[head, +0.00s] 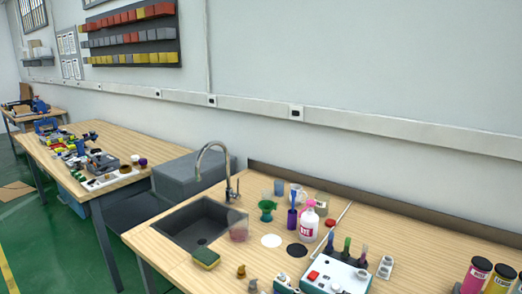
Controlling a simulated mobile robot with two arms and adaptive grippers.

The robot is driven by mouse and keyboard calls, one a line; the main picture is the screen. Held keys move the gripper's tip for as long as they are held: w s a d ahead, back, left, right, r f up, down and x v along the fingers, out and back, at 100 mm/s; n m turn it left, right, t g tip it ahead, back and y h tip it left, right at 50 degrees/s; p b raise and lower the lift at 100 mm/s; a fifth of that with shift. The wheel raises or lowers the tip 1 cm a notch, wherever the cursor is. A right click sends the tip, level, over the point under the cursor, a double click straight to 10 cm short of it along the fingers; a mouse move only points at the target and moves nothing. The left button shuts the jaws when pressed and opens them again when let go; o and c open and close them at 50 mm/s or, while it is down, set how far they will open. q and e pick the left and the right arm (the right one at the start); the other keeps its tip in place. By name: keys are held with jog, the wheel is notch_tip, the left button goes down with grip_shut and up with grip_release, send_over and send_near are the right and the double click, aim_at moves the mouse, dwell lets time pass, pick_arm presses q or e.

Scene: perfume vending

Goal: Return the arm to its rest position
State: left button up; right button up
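Neither of my arms nor grippers shows in the head view. A white and teal device (335,276) with a red button stands at the bottom of the picture on the wooden counter (215,277). Several small dark-topped bottles (346,247) with coloured bodies stand at its back edge.
A dark sink (200,226) with a curved faucet (215,155) is left of the device. Labelled jars (476,275) stand at right. A cluttered workbench (60,175) is farther left. Green floor (60,240) is open.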

jog(key=s+d+f+m+t+h, duration=0.1)
jog(key=s+d+f+m+h, duration=0.35)
jog(key=m, duration=1.05)
jog(key=s+d+f+m+h, duration=0.1)
jog(key=d+f+m+h, duration=0.6)
jog(key=m, duration=0.8)
jog(key=s+d+f+m+g+h, duration=0.1)
jog(key=s+d+f+m+g, duration=0.2)
jog(key=s, duration=0.5)
jog(key=s+d+f+m+g+h, duration=0.1)
jog(key=s+m+g, duration=0.2)
jog(key=s+m, duration=0.35)
jog(key=s+d+f+m+g+h, duration=0.1)
jog(key=s+d+f+m+g, duration=0.15)
jog(key=s, duration=0.55)
notch_tip(320, 180, down, 32)
jog(key=s+g+b, duration=0.2)
jog(key=s+b, duration=0.1)
jog(key=b, duration=0.3)
pick_arm(q)
notch_tip(320, 180, down, 10)
jog(key=b, duration=0.4)
jog(key=shift+w+d, duration=0.25)
jog(key=shift+w, duration=0.15)
pick_arm(e)
jog(key=s+d+f, duration=0.2)
jog(key=s+f, duration=1.4)
jog(key=f, duration=0.4)
jog(key=shift+s+g, duration=0.3)
jog(key=shift+g, duration=0.15)
